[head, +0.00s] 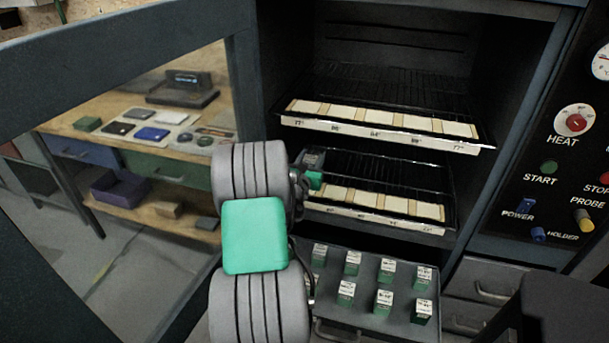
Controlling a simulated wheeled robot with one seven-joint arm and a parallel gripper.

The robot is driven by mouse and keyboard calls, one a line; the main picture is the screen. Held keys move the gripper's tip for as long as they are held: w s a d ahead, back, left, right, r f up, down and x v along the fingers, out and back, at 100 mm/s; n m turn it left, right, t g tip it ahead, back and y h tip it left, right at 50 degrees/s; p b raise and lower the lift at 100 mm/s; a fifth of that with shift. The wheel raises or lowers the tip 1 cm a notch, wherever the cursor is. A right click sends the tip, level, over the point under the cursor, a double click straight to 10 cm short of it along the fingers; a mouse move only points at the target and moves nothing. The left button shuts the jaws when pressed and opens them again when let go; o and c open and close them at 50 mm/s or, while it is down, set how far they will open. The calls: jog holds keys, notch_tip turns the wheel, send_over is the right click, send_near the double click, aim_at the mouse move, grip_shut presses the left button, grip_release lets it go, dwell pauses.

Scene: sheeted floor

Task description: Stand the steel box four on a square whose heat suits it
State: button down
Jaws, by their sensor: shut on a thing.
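My arm reaches from the bottom centre toward the open oven, and its grey ribbed joints and green link cover much of the view. My gripper (311,172) shows only in part past the arm, at the left front of the lower shelf. It is shut on the steel box, seen as a small dark grey and green form there. I cannot tell where gripper ends and box begins, and no number on it is legible. The lower shelf (375,220) bears a row of pale squares (397,205) with small heat labels on its front strip. The upper shelf (390,139) bears a similar row.
A pulled-out tray (398,316) below the oven holds several green boxes with white labels. The open glass door (120,45) stands at left, with a workbench seen through it. A control panel (560,160) with knobs is at right. Both visible rows of squares look bare.

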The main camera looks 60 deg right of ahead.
jog(key=w+d+f, duration=0.1)
jog(key=d+f, duration=0.1)
jog(key=w+d+f+b, duration=0.1)
jog(key=d+f, duration=0.1)
jog(key=w+d+f, duration=0.1)
jog(key=w+f, duration=0.1)
jog(key=shift+d+f+b, duration=0.3)
jog(key=shift+d+b, duration=0.05)
jog(key=shift+d, duration=0.05)
notch_tip(320, 180, down, 4)
jog(key=shift+w+d+r+b, duration=0.15)
jog(key=shift+r+b, duration=0.1)
jog(key=shift+b, duration=0.2)
jog(key=shift+r, duration=0.15)
jog(key=c, duration=0.8)
grip_release()
jog(key=shift+f, duration=0.25)
jog(key=shift+r, duration=0.1)
jog(key=shift+a+r, duration=0.1)
jog(key=shift+a, duration=0.15)
jog(key=a, duration=0.3)
jog(key=s+a, duration=0.1)
jog(key=a, duration=0.3)
jog(key=s+a, duration=0.1)
jog(key=a, duration=0.3)
jog(key=shift+a, duration=0.25)
